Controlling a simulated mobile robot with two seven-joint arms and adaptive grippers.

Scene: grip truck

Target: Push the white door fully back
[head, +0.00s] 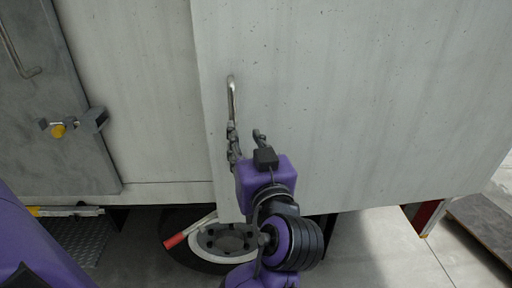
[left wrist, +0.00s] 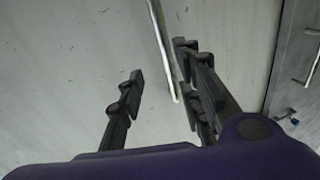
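The white door (head: 360,90) is a large pale panel filling the middle and right of the head view. Its left edge stands in front of the truck's side wall. A thin metal bar handle (head: 232,98) runs upright near that edge, and it also shows in the left wrist view (left wrist: 160,45). My left gripper (head: 246,138) is at the handle's lower end, fingers pointing at the door. In the left wrist view its fingers (left wrist: 158,68) are apart, with the handle's lower part seen between them, closer to the right finger. I cannot tell whether they touch it. My right gripper is not in view.
A grey panel (head: 45,120) with a latch (head: 75,125) and yellow knob is at the left. A wheel (head: 225,240) and a red-ended bar (head: 176,240) are below the door. Floor (head: 390,250) is clear at lower right, near a dark platform (head: 488,225).

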